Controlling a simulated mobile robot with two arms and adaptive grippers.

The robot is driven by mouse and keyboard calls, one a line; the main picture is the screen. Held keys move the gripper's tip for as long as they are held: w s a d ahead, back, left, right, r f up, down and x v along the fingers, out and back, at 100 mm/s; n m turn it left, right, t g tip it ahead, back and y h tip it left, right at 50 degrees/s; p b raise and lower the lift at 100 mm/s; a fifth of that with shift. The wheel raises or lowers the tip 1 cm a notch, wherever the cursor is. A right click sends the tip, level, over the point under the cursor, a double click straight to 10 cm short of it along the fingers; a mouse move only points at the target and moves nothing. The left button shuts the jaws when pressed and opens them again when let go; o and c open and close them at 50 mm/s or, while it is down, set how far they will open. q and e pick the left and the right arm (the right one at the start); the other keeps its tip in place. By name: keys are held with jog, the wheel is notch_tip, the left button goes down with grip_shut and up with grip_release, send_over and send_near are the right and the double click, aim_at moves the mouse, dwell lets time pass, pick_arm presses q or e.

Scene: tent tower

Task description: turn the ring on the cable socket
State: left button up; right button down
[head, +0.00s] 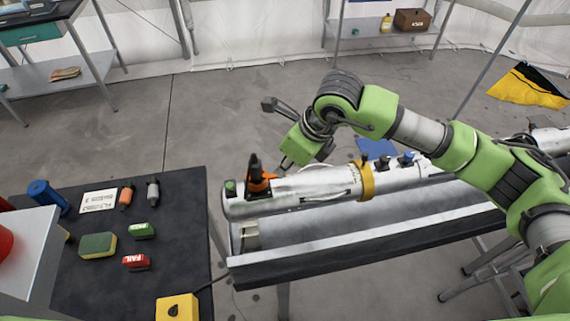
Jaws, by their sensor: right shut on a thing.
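The silvery tower tube (315,187) lies roughly level along a long grey trough. Near its left end stands an orange and black fitting, which looks like the cable socket with its orange ring (262,184) and an upright black part (254,165). My right gripper (282,165) reaches down from the green wrist to the right side of this fitting. It is shut on the ring, as far as I can tell; the contact is small and partly hidden. My left gripper does not show.
A black table (185,235) on the left holds a sponge (98,245), red and green blocks, small cylinders and a yellow box (177,307). The trough (350,240) runs below the tube. A blue fitting (406,158) and yellow band (366,181) are farther right. Open floor lies behind.

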jog(key=shift+w+f+b, duration=0.15)
jog(key=shift+b, duration=0.3)
jog(key=w+n+g+b, duration=0.1)
jog(key=n+b, duration=0.1)
jog(key=b, duration=0.2)
jog(key=w+a+n+g+b, duration=0.1)
jog(key=n+b, duration=0.2)
jog(key=b, duration=0.1)
jog(key=shift+w+a+f+n+y, duration=0.1)
jog(key=shift+w+n+y, duration=0.2)
jog(key=shift+w+y, duration=0.1)
jog(key=n+b, duration=0.1)
jog(key=w+a+n+g, duration=0.1)
jog(key=shift+n+b, duration=0.4)
jog(key=shift+w+a+r+n+g+h+p, duration=0.1)
jog(key=shift+w+a+n+g+h+p, duration=0.3)
jog(key=shift+a+n, duration=0.85)
jog(key=shift+w+a+r+n+g+h+p, duration=0.15)
jog(key=shift+a+n+g+h+p, duration=0.35)
jog(key=shift+n, duration=1.45)
jog(key=shift+w+a+r+n+g+h+p, duration=0.1)
jog(key=shift+w+a+n+g+h+p, duration=0.15)
jog(key=shift+a+n+g+p, duration=0.9)
jog(key=shift+d+f+n+t+b, duration=0.1)
jog(key=shift+d+n+t+b, duration=0.25)
jog(key=shift+n+b, duration=0.25)
jog(key=c, duration=2.1)
grip_release()
jog(key=shift+a, duration=0.1)
